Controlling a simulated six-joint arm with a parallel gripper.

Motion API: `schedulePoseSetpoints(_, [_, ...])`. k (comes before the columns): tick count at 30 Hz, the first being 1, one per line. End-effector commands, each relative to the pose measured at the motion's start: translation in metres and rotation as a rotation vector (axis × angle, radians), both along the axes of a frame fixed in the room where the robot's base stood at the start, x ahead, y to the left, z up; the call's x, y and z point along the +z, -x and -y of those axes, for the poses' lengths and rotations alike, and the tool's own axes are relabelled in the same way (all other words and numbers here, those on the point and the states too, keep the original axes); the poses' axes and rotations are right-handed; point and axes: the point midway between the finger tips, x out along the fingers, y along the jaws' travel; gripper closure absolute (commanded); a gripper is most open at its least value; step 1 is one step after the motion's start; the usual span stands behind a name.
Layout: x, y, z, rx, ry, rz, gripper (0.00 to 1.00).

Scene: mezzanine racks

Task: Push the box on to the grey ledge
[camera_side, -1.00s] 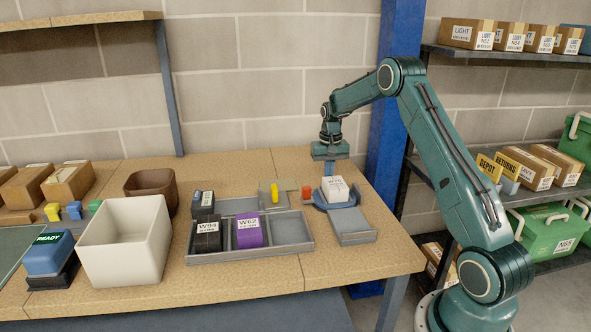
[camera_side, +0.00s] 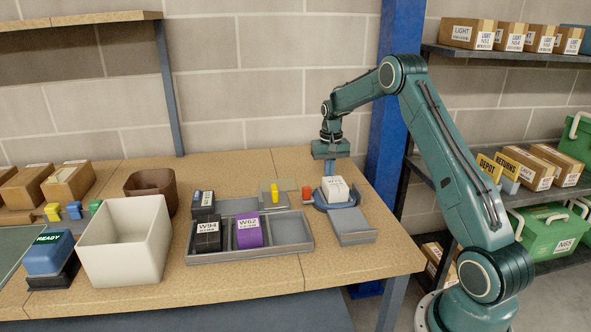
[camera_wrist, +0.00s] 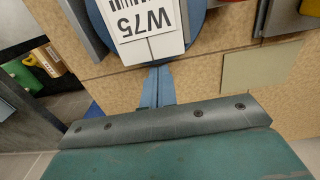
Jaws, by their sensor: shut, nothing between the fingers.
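The white box (camera_side: 335,188), labelled W75 in the wrist view (camera_wrist: 142,24), sits on a round blue plate (camera_side: 322,205). The grey ledge (camera_side: 352,227) lies on the near side of the plate, towards the side camera, and looks clear. My gripper (camera_side: 330,176) points down at the far side of the box. In the wrist view its shut, empty fingers (camera_wrist: 158,80) are close to the box's edge. I cannot tell whether they touch it. The fingertips are partly hidden behind the box in the side view.
A red block (camera_side: 307,193) is just left of the plate. A grey divided tray (camera_side: 290,262) holds black and purple boxes further left. A yellow piece (camera_side: 274,193) stands behind the tray. A blue post (camera_side: 395,110) rises behind the bench at right.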

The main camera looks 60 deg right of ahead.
Motion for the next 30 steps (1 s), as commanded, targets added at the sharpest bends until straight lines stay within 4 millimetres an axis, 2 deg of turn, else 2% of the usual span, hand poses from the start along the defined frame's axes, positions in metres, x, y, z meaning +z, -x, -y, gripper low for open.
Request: schedulePoseSetpoints(30, [0.0002,0.0100,-0.0103,0.000,0.000,0.000,1.00])
